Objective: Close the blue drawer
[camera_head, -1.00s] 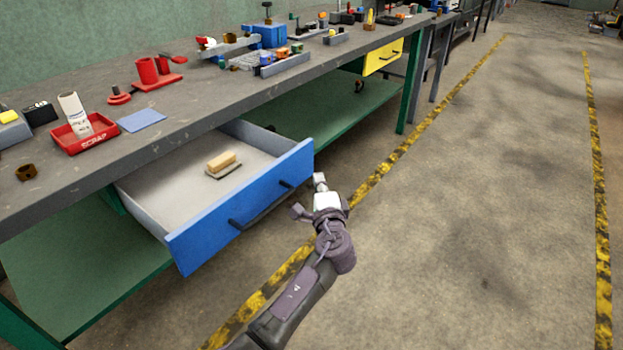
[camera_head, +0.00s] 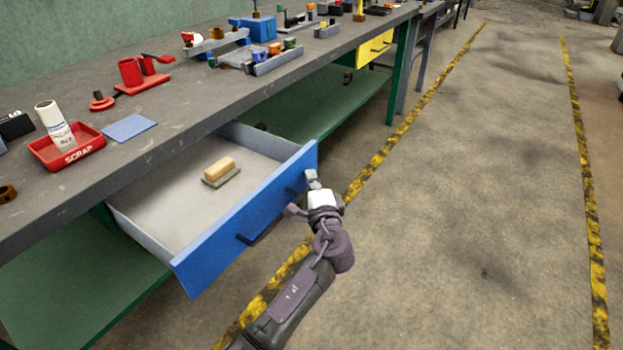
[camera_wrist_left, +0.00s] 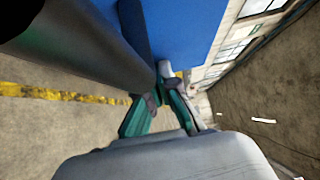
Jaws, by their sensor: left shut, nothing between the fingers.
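The blue drawer (camera_head: 215,252) is pulled out from under the grey workbench in the head view. Its blue front carries two dark handles (camera_head: 250,238). A wooden-handled brush or block (camera_head: 219,168) lies inside on the pale drawer floor. My left gripper (camera_head: 301,190) is shut and empty, with its tip at the right end of the drawer front, close to the right handle. Whether it touches is hard to tell. The left wrist view shows the gripper fingers (camera_wrist_left: 163,100) against the blue front (camera_wrist_left: 185,30). My right gripper is not in view.
The workbench top (camera_head: 170,105) holds a red scrap tray (camera_head: 85,153), a blue sheet (camera_head: 129,128), red cups and several tools. A yellow drawer (camera_head: 375,48) sits farther along. A green lower shelf (camera_head: 60,290) lies below. The floor (camera_head: 470,200) at the right is clear.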

